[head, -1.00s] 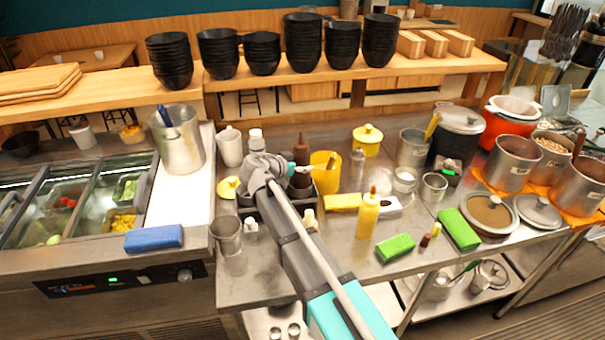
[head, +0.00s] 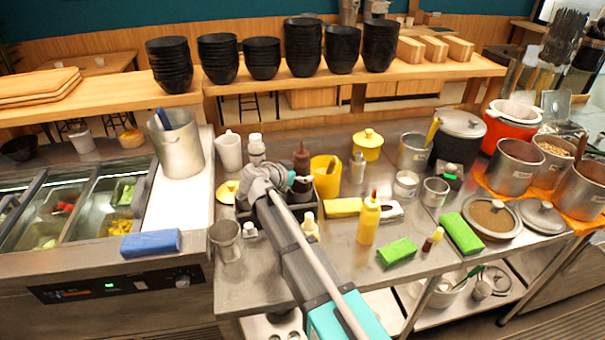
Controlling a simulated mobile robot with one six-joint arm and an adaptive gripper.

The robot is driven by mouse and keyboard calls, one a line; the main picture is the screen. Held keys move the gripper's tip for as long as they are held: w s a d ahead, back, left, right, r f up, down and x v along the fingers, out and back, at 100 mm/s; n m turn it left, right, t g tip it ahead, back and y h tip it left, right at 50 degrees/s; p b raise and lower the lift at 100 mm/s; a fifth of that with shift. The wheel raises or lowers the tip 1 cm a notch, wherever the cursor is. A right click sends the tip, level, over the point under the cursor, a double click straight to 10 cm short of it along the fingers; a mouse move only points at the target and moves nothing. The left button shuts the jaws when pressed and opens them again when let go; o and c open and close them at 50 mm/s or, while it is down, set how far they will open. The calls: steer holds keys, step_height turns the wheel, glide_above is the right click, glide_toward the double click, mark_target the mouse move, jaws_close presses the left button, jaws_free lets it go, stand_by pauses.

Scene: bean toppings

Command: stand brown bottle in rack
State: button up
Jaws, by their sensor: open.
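The brown bottle (head: 302,163) stands upright at the back right of the dark rack (head: 243,214). Its base is hidden, so I cannot tell whether it rests on the rack's floor. My gripper (head: 298,180) is open, with its fingertips at the front left of the bottle's lower body. I cannot tell whether they touch it. My wrist and arm cover much of the rack's middle. A white-capped bottle (head: 256,148) stands at the rack's back left, and a pale-capped bottle (head: 310,226) is at its front right.
A yellow container (head: 326,174) stands close to the right of the brown bottle. A metal cup (head: 227,240) stands left of the rack. The counter's front middle is fairly clear.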

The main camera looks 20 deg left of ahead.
steer(key=p+v, duration=0.4)
steer(key=v, duration=0.8)
steer(key=shift+p, duration=0.35)
steer(key=shift+r, duration=0.15)
stand_by(0.5)
